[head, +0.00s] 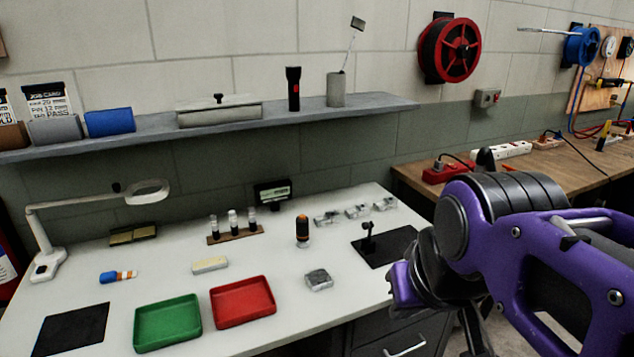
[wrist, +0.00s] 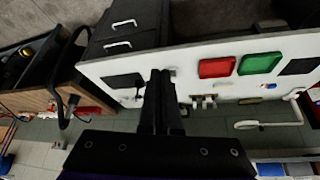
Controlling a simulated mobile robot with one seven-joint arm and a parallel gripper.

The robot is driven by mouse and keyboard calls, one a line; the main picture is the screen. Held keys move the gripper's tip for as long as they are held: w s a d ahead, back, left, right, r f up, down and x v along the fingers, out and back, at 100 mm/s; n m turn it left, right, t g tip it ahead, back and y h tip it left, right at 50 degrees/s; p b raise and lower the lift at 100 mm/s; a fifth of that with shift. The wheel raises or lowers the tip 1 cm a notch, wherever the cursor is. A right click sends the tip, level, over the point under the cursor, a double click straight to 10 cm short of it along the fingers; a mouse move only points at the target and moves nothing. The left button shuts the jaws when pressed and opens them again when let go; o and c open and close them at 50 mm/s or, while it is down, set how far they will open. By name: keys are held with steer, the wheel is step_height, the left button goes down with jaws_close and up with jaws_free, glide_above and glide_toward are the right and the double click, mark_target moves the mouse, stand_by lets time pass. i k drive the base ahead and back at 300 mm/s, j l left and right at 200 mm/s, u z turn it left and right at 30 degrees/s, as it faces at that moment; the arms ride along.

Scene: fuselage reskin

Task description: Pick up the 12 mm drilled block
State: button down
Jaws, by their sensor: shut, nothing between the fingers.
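Several small grey metal blocks stand on the white workbench in the head view. One block (head: 319,280) sits alone to the right of the red tray. Three more, a left one (head: 327,217), a middle one (head: 358,211) and a right one (head: 385,203), stand in a row at the back right. Their hole sizes are too small to read, so I cannot tell which is the 12 mm one. My gripper (wrist: 162,73) shows in the wrist view, its dark fingers shut and empty, above the bench and apart from the blocks. My arm fills the right of the head view.
A red tray (head: 243,301) and a green tray (head: 168,321) lie at the front. A black mat (head: 385,247) with a small upright stand (head: 368,238) is at the right. An orange-topped black tool (head: 302,231) stands mid-bench. A shelf (head: 215,120) overhangs the back.

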mark_target(390, 202)
steer(key=i+l+u, duration=0.2)
steer(key=l, duration=0.6)
steer(key=i+l+u, duration=0.2)
steer(key=l, duration=0.65)
steer(key=i+l+u, duration=0.2)
steer(key=l, duration=0.65)
steer(key=l+u, duration=0.25)
steer(key=l, duration=0.6)
steer(key=i, duration=0.05)
